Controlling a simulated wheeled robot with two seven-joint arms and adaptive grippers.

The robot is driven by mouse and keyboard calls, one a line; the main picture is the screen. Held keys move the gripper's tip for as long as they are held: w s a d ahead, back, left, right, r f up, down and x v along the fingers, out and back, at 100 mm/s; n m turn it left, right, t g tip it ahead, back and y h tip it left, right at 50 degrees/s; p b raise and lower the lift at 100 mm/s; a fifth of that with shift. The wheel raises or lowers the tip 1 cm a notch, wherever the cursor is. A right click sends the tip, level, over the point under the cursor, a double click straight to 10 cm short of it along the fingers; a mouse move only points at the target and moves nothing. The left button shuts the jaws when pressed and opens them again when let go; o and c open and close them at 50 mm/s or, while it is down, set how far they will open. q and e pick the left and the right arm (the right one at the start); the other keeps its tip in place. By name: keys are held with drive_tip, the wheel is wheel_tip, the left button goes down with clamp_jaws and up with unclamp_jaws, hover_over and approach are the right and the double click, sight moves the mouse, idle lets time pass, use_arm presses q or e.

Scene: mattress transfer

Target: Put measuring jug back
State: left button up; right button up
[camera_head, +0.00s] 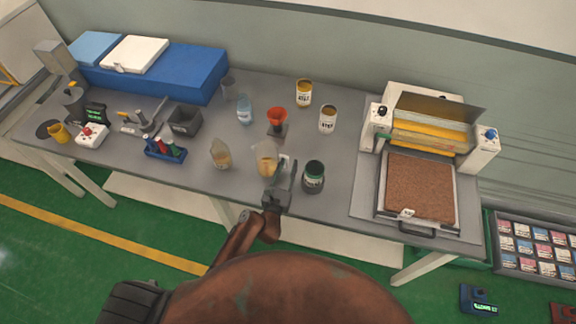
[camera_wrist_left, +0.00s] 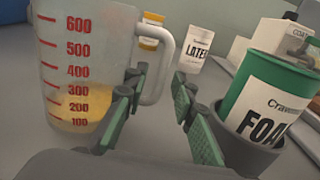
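The measuring jug (camera_head: 264,160) is a clear vessel with red marks and a yellow liquid low inside. It stands upright on the grey table (camera_head: 338,190) near the front edge. It fills the left side of the left wrist view (camera_wrist_left: 75,60), with its handle (camera_wrist_left: 166,50) toward the right. My left gripper (camera_head: 284,168) is open at the handle side of the jug. In the wrist view its two green-padded fingers (camera_wrist_left: 158,98) stand apart with the handle between or just beyond them; contact cannot be told. My right gripper is not in view.
A green FOAM can in a grey holder (camera_head: 314,178) stands close right of my left gripper. Another clear beaker (camera_head: 220,155) is left of the jug. A press machine (camera_head: 425,150) is at right.

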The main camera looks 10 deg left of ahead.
use_arm(q)
drive_tip(key=shift+s+r, duration=0.15)
drive_tip(key=s, duration=1.1)
drive_tip(key=shift+s+a, duration=0.3)
drive_tip(key=shift+s, duration=0.05)
idle(0.9)
